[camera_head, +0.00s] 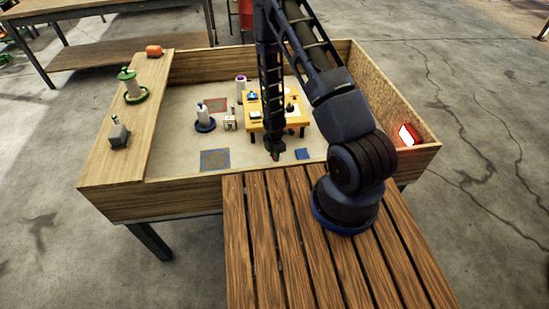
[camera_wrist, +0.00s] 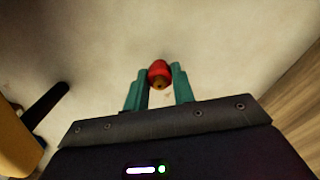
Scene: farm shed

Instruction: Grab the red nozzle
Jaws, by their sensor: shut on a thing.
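The red nozzle (camera_wrist: 159,73) is a small rounded red piece with a brownish tip. In the wrist view it sits between the two teal fingers of my gripper (camera_wrist: 160,80), which are shut on it. In the head view my gripper (camera_head: 275,154) hangs low inside the wooden tray table, in front of the small yellow table. Only a small bit of red shows at the fingertips there. Pale floor of the tray shows around the nozzle in the wrist view. I cannot tell whether the nozzle touches it.
The small yellow table (camera_head: 271,119) with small items stands just behind my gripper. A white bottle on a dark base (camera_head: 204,118) stands to the left. The tray's front wall (camera_head: 180,194) is close. A glowing red-white lamp (camera_head: 407,135) is at right.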

